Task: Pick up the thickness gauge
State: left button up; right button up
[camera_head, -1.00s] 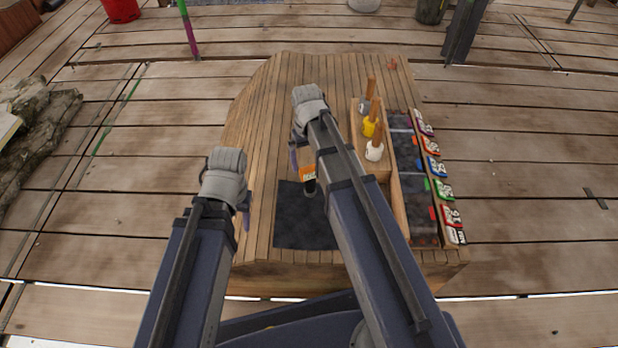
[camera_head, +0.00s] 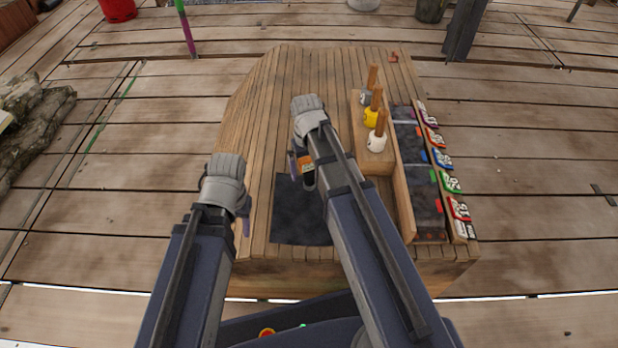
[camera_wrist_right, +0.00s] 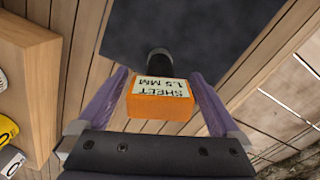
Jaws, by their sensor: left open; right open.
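The thickness gauge is an orange block (camera_head: 305,166) with a dark round handle and a pale label reading "SHEET 1.5 MM". It also shows in the right wrist view (camera_wrist_right: 160,103), where its handle end reaches over the dark mat (camera_wrist_right: 190,30). My right gripper (camera_wrist_right: 158,85) is open, with one purple finger on each side of the orange block and gaps visible between. In the head view my right arm partly hides the gauge and mat (camera_head: 296,215). My left gripper (camera_head: 242,213) is open and empty, left of the mat.
A wooden holder (camera_head: 373,160) with several wooden-handled, colour-collared tools stands right of my right arm. Beyond it is a dark-lined tray (camera_head: 418,180) with several coloured number tags along its right edge. The wooden bench top (camera_head: 265,110) is clear at far left.

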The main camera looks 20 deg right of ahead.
pick_arm(q)
jog(key=shift+f, duration=0.55)
pick_arm(e)
jog(key=shift+f, duration=0.6)
pick_arm(q)
jog(key=shift+r, duration=0.1)
pick_arm(e)
jog(key=shift+r, duration=0.1)
grip_shut()
pick_arm(q)
jog(key=shift+r, duration=0.15)
pick_arm(e)
jog(key=shift+r, duration=0.15)
pick_arm(q)
notch_tip(320, 180, up, 10)
jog(key=p, duration=1)
pick_arm(e)
notch_tip(320, 180, up, 10)
jog(key=shift+f, duration=0.1)
